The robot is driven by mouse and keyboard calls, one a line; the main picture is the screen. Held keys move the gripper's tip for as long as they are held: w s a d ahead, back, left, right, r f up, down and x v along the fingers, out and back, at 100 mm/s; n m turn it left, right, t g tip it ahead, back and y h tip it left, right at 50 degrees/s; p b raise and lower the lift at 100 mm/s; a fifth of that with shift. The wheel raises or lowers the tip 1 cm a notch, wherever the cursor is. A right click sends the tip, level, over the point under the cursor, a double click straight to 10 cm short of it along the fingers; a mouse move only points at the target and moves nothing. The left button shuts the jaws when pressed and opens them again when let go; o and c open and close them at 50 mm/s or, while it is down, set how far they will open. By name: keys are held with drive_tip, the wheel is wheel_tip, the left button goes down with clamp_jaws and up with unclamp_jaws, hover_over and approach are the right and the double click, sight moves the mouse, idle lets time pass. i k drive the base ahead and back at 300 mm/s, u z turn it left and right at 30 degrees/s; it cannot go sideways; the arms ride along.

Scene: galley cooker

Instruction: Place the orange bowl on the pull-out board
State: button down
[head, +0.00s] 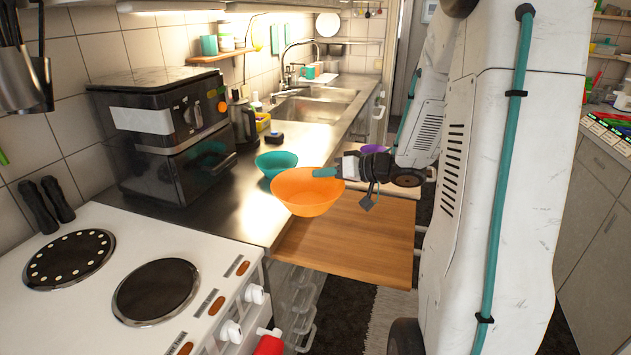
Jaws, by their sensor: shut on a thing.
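The orange bowl (306,196) is upright in the middle of the head view. My gripper (326,173) comes in from the right and is shut on the bowl's far right rim. The wooden pull-out board (360,240) sticks out from under the counter, below and to the right of the bowl. In the picture the bowl overlaps the board's left part and the counter edge. I cannot tell whether its base touches anything. The bowl hides part of the board and counter edge.
A teal bowl (277,163) stands on the steel counter (225,208) just behind the orange bowl. A black oven-like appliance (165,135) stands left of it. The white cooker (110,285) is at front left. The board's front and right parts are clear.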

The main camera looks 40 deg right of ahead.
sight(364, 226)
drive_tip(key=u, duration=1.15)
drive_tip(key=k, duration=0.65)
drive_tip(key=z, duration=1.35)
drive_tip(key=i, duration=0.3)
drive_tip(key=u, duration=0.15)
